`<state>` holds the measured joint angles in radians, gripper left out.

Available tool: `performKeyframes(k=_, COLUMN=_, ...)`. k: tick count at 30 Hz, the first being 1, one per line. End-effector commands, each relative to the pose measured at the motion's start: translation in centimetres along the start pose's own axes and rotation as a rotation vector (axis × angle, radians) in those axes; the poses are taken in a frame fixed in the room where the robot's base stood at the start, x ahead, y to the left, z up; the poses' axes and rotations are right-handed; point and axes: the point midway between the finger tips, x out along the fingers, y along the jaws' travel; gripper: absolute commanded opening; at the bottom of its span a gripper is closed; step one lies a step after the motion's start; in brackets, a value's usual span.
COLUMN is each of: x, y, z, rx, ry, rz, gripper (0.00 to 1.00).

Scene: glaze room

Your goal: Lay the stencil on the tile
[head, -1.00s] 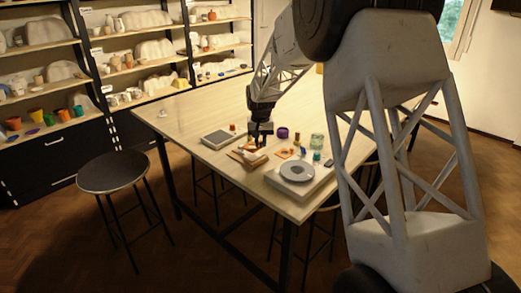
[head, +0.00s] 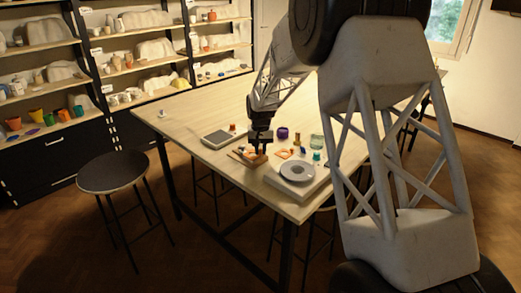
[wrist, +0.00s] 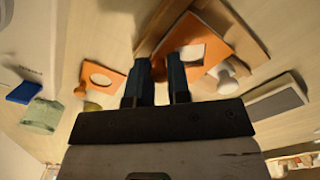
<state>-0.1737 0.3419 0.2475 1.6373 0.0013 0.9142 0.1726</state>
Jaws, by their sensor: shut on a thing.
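My gripper (head: 259,151) is low over the front part of the table, and its two fingers (wrist: 160,77) show in the wrist view. It is shut on an orange stencil (wrist: 218,40), a flat sheet with an opening. The stencil is over a wooden board (head: 241,158), whose edge also shows in the wrist view (wrist: 160,18). A pale surface shows through the opening. I cannot tell whether it is the tile, or whether the stencil touches what is beneath. A second orange sheet with a round hole (wrist: 101,77) lies apart on the table (head: 284,153).
A grey disc (head: 297,171) on a pale slab stands to the right. A flat grey device (head: 219,138) lies to the left. A purple pot (head: 283,132), a green glass block (head: 317,140) and small jars stand behind. The table's far part is clear.

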Motion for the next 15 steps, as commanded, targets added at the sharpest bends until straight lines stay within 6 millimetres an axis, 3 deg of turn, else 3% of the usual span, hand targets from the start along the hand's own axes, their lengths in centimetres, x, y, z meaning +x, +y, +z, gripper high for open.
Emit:
performKeyframes(k=4, x=0.25, y=0.00, z=0.00, rx=0.000, ry=0.000, rz=0.000, gripper=0.00)
performKeyframes(k=5, x=0.27, y=0.00, z=0.00, rx=0.000, ry=0.000, rz=0.000, gripper=0.19)
performKeyframes(k=9, x=0.24, y=0.00, z=0.00, rx=0.000, ry=0.000, rz=0.000, gripper=0.40)
performKeyframes(k=15, x=0.24, y=0.00, z=0.01, rx=0.000, ry=0.000, rz=0.000, gripper=0.43)
